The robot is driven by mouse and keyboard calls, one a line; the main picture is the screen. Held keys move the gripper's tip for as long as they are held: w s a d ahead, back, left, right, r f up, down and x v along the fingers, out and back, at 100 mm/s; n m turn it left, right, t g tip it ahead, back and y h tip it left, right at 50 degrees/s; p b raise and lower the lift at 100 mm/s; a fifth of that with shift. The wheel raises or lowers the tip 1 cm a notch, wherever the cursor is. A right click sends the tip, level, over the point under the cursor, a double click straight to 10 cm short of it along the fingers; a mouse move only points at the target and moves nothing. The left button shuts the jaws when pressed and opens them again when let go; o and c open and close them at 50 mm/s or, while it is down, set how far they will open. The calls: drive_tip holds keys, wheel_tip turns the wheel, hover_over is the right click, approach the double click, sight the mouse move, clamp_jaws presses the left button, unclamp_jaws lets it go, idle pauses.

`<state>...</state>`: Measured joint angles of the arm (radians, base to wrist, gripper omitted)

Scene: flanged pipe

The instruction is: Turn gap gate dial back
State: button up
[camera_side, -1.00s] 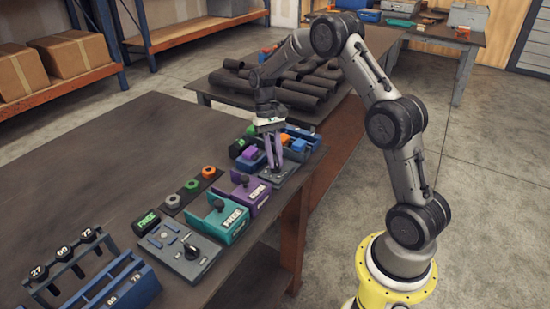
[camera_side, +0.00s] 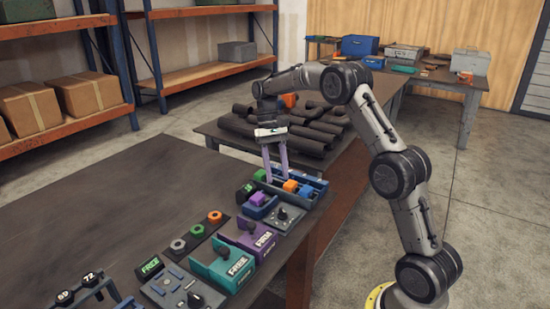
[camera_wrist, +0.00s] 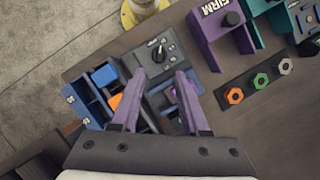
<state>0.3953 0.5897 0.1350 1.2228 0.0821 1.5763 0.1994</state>
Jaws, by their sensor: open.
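A grey plate with a black dial knob (camera_side: 283,214) sits at the table's right edge; the knob (camera_wrist: 158,50) also shows in the wrist view, with a white pointer mark. My gripper (camera_side: 277,181) has two purple fingers, open and empty, pointing down above and behind the knob. In the wrist view the gripper (camera_wrist: 160,75) has its fingertips apart, nearer the camera than the knob, not around it. A second grey panel with a black knob (camera_side: 195,299) sits at the front of the row. No label tells which one is the gap gate dial.
A blue tray (camera_side: 318,183) with blue and orange blocks stands by the fingers. Coloured nuts (camera_side: 197,230) lie left. Dark pipes (camera_side: 300,135) fill the table behind. The left tabletop is clear.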

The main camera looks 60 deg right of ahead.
drive_tip(key=shift+v, duration=2.1)
